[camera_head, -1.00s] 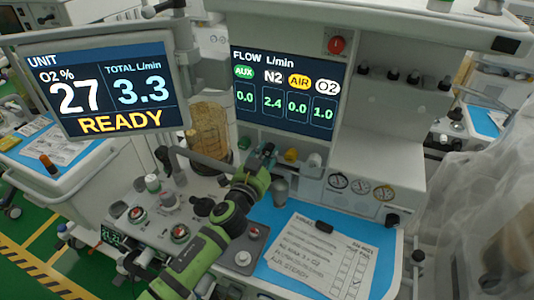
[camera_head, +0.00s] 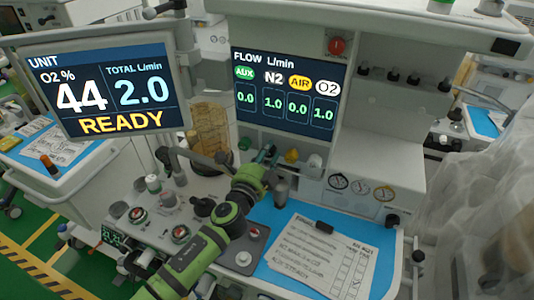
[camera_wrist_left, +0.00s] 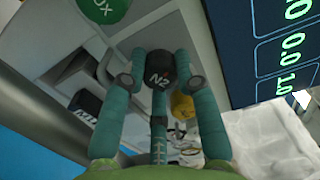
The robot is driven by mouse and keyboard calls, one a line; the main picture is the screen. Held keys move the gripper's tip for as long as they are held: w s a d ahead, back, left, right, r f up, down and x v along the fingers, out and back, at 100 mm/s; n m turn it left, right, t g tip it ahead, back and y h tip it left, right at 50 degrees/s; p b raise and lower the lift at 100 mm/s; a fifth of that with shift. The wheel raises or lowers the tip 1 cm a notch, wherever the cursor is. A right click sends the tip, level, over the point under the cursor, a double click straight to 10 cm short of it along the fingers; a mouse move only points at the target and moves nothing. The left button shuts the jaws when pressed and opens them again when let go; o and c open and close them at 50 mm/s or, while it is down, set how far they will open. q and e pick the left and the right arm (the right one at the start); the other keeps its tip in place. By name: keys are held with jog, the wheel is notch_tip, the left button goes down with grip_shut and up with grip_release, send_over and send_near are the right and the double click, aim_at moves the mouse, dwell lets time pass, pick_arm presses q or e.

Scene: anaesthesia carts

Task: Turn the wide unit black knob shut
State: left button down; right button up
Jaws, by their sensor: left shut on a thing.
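The black knob (camera_wrist_left: 160,70), marked N2, is between the teal fingers of my left gripper (camera_wrist_left: 158,78) in the left wrist view. The fingers close around it from several sides. In the head view my left gripper (camera_head: 266,158) reaches up to the knob row under the flow screen (camera_head: 288,92), and it hides most of the black knob there. The flow screen reads AUX 0.0, N2 1.0, AIR 0.0 and O2 1.0. The unit screen (camera_head: 108,88) reads O2 44 %, total 2.0 L/min, READY. My right gripper is out of view.
A green knob (camera_head: 245,143) is left of the fingers; a yellow knob (camera_head: 292,155) and a white knob (camera_head: 314,161) are close on the right. A grey cup-like part (camera_head: 281,190) is just below. A paper checklist (camera_head: 318,262) lies on the blue worktop.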

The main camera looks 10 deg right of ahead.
pick_arm(q)
jog(key=m, duration=0.5)
jog(key=shift+d+r, duration=0.1)
jog(key=shift+r, duration=0.15)
dwell(0.3)
jog(key=shift+f, duration=0.1)
jog(key=c, duration=0.9)
grip_release()
jog(key=shift+f, duration=0.1)
jog(key=v, duration=1.2)
